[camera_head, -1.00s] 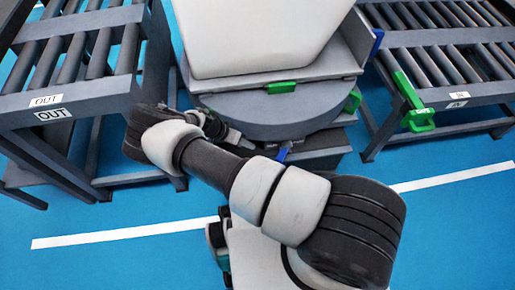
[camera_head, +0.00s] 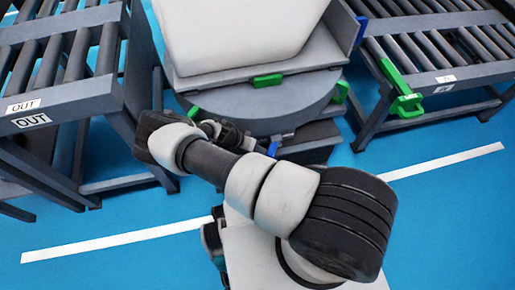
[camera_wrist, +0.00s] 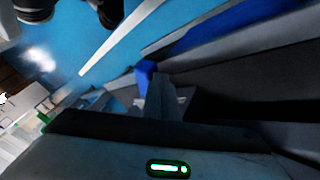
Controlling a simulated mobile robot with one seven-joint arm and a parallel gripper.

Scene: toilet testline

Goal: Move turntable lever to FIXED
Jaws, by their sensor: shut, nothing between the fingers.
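The grey round turntable (camera_head: 255,108) stands in the head view, with a white block resting on top of it. A small blue lever (camera_head: 273,148) sticks out low at its front edge. My gripper (camera_head: 248,141) is at the front of the turntable, just left of the blue lever in the head view; its fingertips are small and partly hidden there. In the wrist view my gripper's fingers (camera_wrist: 165,92) are shut and empty, and the blue lever (camera_wrist: 146,76) shows right beside their tips. I cannot tell whether they touch. No FIXED label is readable.
Green handles (camera_head: 267,82) sit on the turntable's edge. A roller conveyor marked OUT (camera_head: 60,105) stands at left. Another roller conveyor (camera_head: 450,72) with a green lever (camera_head: 407,104) stands at right. The blue floor in front is clear, crossed by a white line (camera_head: 120,240).

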